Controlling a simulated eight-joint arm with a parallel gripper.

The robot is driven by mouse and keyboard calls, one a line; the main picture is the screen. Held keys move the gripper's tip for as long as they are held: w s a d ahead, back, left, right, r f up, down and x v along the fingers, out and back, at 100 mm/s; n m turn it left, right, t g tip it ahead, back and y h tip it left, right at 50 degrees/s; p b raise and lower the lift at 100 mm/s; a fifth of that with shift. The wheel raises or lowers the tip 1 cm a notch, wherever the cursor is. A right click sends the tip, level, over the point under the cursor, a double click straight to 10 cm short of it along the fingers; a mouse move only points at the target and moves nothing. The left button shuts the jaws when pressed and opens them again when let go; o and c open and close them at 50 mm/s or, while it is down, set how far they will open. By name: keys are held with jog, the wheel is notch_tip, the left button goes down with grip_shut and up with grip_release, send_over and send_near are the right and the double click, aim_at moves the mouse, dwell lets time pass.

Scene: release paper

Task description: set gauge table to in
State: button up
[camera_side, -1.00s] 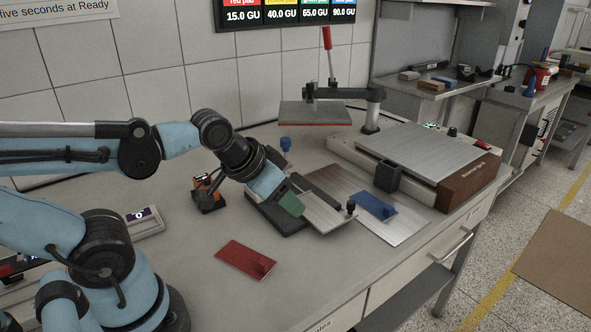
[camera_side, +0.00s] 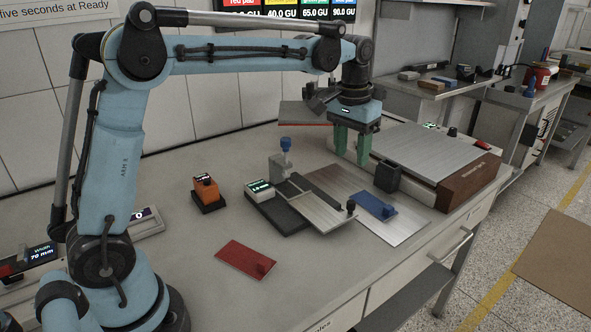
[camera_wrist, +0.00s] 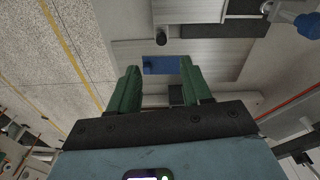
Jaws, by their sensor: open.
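The gauge (camera_side: 263,189) stands mid-bench, with a pale block with a lit display, a blue-topped post (camera_side: 286,143) and a dark base. Its table, a brushed metal plate (camera_side: 318,208) with a black knob (camera_side: 351,206), sticks out to the front right of the base. In the wrist view the gauge table (camera_wrist: 192,12) is at the top edge and the blue top (camera_wrist: 308,25) at the upper right. My gripper (camera_side: 351,150) points down, open and empty, behind and above the plate; its green fingers frame a blue pad in the wrist view (camera_wrist: 160,72).
A blue pad (camera_side: 372,205) lies on a metal sheet (camera_side: 405,233) right of the gauge, beside a black block (camera_side: 388,177). A press with a metal bed (camera_side: 430,150) stands behind right. An orange device (camera_side: 206,190) is left; a red pad (camera_side: 245,258) lies in front on clear bench.

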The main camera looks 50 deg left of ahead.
aim_at(351, 202)
jog(key=shift+g, duration=0.4)
jog(key=f, duration=0.4)
jog(key=w+f, duration=0.1)
jog(key=f, duration=0.4)
jog(key=w+f, duration=0.1)
jog(key=f, duration=0.3)
jog(key=shift+a+f, duration=0.15)
jog(key=shift+f, duration=0.15)
grip_shut()
